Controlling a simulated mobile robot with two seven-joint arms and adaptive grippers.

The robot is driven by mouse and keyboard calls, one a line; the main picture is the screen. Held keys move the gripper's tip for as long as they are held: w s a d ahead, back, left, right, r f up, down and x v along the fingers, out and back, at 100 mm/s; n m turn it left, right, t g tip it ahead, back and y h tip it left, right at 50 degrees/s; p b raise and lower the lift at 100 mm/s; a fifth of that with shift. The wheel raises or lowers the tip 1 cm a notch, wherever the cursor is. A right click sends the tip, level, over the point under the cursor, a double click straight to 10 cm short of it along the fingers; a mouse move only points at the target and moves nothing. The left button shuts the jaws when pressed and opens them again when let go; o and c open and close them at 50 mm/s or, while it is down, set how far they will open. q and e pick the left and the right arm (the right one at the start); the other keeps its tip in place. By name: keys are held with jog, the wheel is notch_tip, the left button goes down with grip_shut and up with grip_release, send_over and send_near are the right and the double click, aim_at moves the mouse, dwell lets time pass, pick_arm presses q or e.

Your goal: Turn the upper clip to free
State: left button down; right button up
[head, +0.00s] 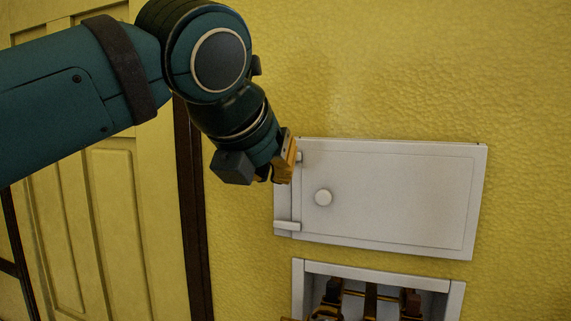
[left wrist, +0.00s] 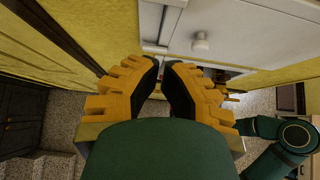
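A white cabinet door (head: 400,200) with a round knob (head: 323,198) is closed on the yellow wall. The upper clip (head: 299,157) is at its upper left edge. Only a small end of it shows beside my fingers, so its full angle is hidden. The lower clip (head: 287,225) lies level across the lower left edge and also shows in the left wrist view (left wrist: 155,48). My left gripper (head: 291,160) is at the upper clip, with a narrow gap between its fingertips (left wrist: 164,65). I cannot tell whether it touches the clip. My right gripper is not in view.
Below the door is an open white-framed recess (head: 378,268) with dark and brass parts inside. A yellow panelled door (head: 115,210) with a dark frame (head: 190,210) stands to the left. The wall right of the cabinet is clear.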

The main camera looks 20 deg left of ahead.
aim_at(292, 181)
pick_arm(q)
jog(key=x, duration=0.9)
jog(key=shift+f+b, duration=0.2)
jog(key=shift+b, duration=0.15)
notch_tip(292, 181, up, 3)
jog(key=shift+r+p, duration=0.25)
jog(key=shift+p, duration=0.4)
jog(key=shift+r, duration=0.35)
jog(key=shift+s+d, duration=0.1)
